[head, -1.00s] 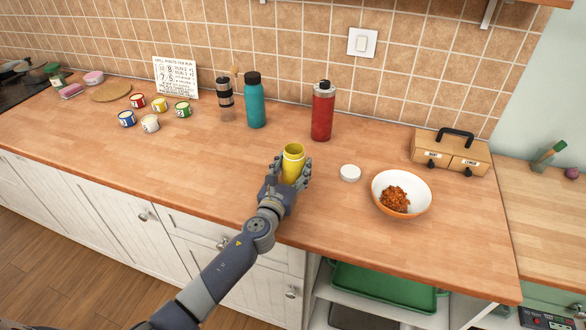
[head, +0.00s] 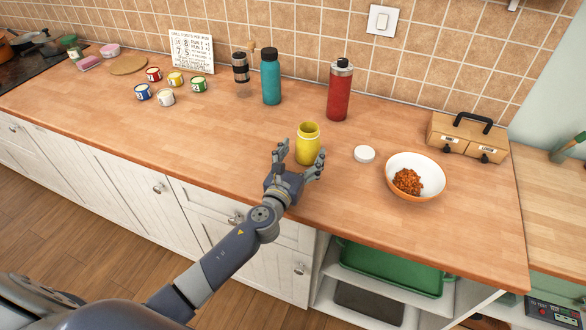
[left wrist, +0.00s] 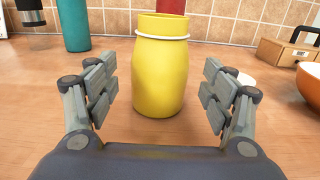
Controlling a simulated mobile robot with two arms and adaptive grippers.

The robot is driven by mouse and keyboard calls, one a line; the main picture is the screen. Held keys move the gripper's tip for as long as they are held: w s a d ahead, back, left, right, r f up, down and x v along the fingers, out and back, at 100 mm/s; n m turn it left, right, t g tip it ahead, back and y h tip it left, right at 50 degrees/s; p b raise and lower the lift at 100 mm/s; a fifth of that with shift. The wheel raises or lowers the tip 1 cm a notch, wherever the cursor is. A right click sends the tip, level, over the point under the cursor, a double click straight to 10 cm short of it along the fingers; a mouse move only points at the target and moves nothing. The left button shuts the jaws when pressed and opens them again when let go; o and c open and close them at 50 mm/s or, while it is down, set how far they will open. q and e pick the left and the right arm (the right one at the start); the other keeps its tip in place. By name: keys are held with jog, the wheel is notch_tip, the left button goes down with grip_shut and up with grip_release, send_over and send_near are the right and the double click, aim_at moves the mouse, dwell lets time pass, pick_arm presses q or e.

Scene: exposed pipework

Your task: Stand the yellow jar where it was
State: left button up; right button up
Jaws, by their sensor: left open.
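The yellow jar (head: 308,146) stands upright and open-topped on the wooden counter, left of a white lid (head: 364,154). In the left wrist view the jar (left wrist: 160,68) shows a pale ring around its neck and stands just beyond the fingers. My left gripper (head: 299,163) is open, on the near side of the jar; in the left wrist view its fingers (left wrist: 160,97) are spread wide, with clear gaps to the jar on both sides. My right gripper is not in view.
A bowl of orange-brown food (head: 428,172) and a wooden box with a black handle (head: 467,138) stand to the right. A red bottle (head: 339,92) and a teal bottle (head: 271,77) stand behind the jar.

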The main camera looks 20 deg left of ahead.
pick_arm(q)
jog(key=s, duration=0.8)
jog(key=shift+s+a+b, duration=0.15)
jog(key=shift+s+b, duration=0.05)
jog(key=shift+b, duration=0.15)
